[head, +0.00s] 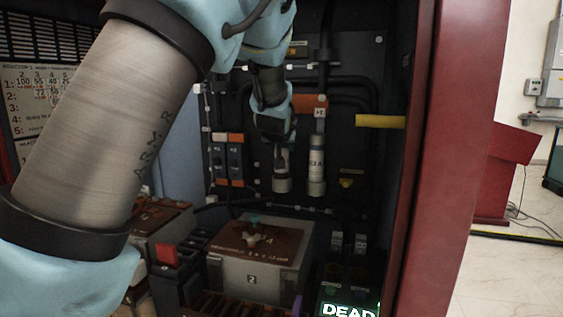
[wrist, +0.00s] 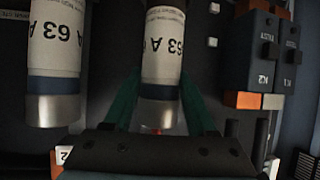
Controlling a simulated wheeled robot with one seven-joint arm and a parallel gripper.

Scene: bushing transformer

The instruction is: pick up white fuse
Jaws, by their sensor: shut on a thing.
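My gripper (head: 280,143) reaches into the dark cabinet and is shut on a white fuse (head: 283,163) from above. In the wrist view the same fuse (wrist: 164,48) shows a white label reading 63 A, a blue band and a silver cap. It lies between the green fingers of my gripper (wrist: 160,105). In the head view my gripper hides its upper part. A second, similar white fuse (head: 316,160) stands upright just right of it, apart from my gripper. It shows at the left in the wrist view (wrist: 53,50).
Blue breakers with orange and white tops (head: 228,158) sit left of the held fuse. A yellow bar (head: 380,121) juts out at the right. A brown-topped transformer block (head: 255,270) stands below. The red cabinet edge (head: 425,170) bounds the right side.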

